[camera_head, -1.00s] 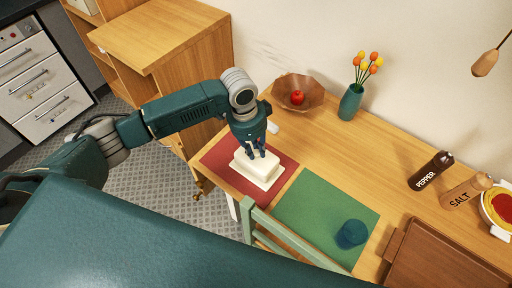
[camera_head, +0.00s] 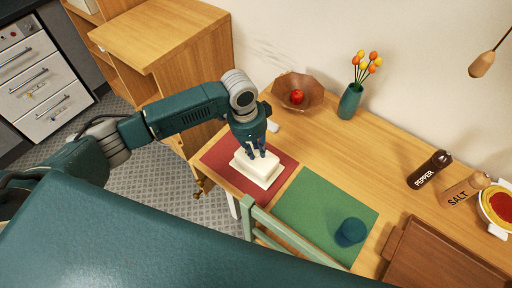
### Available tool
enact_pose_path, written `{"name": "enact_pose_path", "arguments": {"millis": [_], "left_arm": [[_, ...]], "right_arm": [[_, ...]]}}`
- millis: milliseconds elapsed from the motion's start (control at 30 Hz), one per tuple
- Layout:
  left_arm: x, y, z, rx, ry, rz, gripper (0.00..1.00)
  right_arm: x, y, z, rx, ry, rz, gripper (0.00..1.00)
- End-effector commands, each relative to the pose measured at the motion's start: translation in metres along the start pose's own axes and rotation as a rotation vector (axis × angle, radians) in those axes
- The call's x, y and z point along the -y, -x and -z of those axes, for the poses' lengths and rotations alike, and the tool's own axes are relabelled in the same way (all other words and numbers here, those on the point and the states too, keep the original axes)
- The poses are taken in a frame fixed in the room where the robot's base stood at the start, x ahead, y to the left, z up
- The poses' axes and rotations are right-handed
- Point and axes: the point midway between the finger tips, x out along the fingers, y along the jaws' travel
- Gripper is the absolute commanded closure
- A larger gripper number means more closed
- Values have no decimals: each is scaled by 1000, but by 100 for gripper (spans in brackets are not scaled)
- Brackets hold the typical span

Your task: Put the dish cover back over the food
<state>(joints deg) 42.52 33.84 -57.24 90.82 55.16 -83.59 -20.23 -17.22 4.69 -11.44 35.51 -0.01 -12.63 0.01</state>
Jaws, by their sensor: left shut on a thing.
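A cream, box-shaped dish cover (camera_head: 252,167) with a stepped base sits on the red placemat (camera_head: 222,158) at the left of the table. My left gripper (camera_head: 257,152) points down onto its top and is shut on it. Whether a dish or any food lies under the cover is hidden. The cover looks level and at mat height; I cannot tell whether it touches what is below. My right gripper is not in view.
A green placemat (camera_head: 318,205) holds a blue cup (camera_head: 350,232). Behind are a wooden bowl (camera_head: 312,92) with a red apple and a teal vase (camera_head: 350,101). Pepper (camera_head: 431,168) and salt (camera_head: 466,190) mills and a brown tray (camera_head: 440,262) are at right. A green chair (camera_head: 285,235) stands in front.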

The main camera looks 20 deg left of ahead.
Motion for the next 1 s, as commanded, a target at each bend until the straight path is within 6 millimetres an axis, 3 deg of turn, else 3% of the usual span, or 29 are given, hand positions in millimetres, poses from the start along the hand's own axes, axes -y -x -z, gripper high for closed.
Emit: {"name": "enact_pose_path", "arguments": {"millis": [1000], "left_arm": [[1, -2, 0, -1, 0, 2, 100]], "right_arm": [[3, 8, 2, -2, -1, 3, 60]]}}
